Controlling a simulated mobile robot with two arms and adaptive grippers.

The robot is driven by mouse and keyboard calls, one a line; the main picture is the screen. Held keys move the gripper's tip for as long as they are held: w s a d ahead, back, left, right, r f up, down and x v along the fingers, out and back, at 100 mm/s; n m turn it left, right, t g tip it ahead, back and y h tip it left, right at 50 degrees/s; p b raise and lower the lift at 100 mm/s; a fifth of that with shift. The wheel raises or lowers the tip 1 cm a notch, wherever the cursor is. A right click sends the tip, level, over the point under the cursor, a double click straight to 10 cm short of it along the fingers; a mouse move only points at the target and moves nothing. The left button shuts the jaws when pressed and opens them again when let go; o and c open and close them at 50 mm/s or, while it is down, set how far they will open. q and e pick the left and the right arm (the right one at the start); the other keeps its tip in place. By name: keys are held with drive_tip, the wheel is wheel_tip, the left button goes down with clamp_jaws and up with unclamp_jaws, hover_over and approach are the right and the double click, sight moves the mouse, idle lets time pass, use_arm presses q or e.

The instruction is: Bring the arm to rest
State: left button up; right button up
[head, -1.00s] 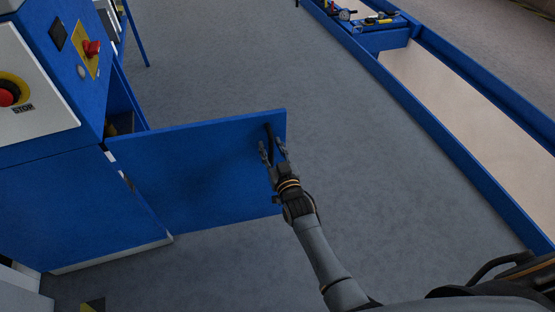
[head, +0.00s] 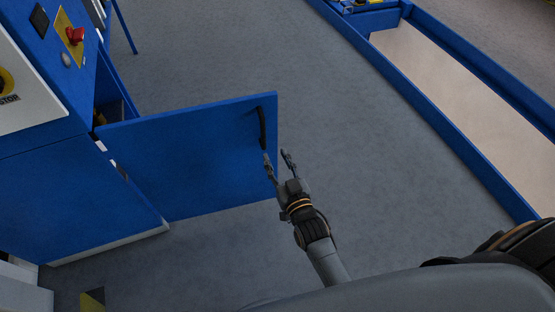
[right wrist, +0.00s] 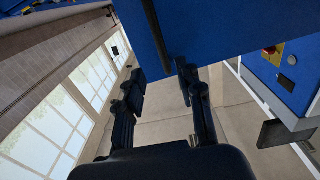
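My right gripper (head: 279,162) is open and empty at the free edge of the blue cabinet door (head: 190,160). The door's dark handle (head: 262,128) is just beyond the fingertips and apart from them. In the right wrist view my right gripper (right wrist: 160,82) shows two spread fingers with nothing between them. The door (right wrist: 220,25) and its handle (right wrist: 155,30) are ahead of the fingers there. My left gripper is in neither view.
The door stands open from the blue cabinet (head: 75,190). A red button (head: 75,36) is on the cabinet's upper panel. A long blue-framed pit (head: 450,130) lies at the right. The grey floor (head: 250,50) between them is clear.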

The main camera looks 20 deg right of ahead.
drive_tip(key=s+d+f+n+g, duration=0.1)
drive_tip(key=s+f+g, duration=0.6)
drive_tip(key=f, duration=0.5)
drive_tip(key=s+d+f+g, duration=0.2)
drive_tip(key=s+f+g, duration=0.2)
drive_tip(key=s+f, duration=0.75)
drive_tip(key=s+d+f+g, duration=0.2)
drive_tip(key=s+f+g, duration=0.2)
drive_tip(key=s+f, duration=0.4)
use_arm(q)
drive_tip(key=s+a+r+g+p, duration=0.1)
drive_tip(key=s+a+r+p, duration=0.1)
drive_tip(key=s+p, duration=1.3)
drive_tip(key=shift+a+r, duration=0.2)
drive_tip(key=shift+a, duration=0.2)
use_arm(e)
drive_tip(key=s+d+r+g+h, duration=0.1)
drive_tip(key=s+d+r+g, duration=0.1)
drive_tip(key=s, duration=1.5)
drive_tip(key=shift+s+d+r+n, duration=0.15)
drive_tip(key=shift+d+r+n, duration=0.25)
drive_tip(key=shift+d+r, duration=0.25)
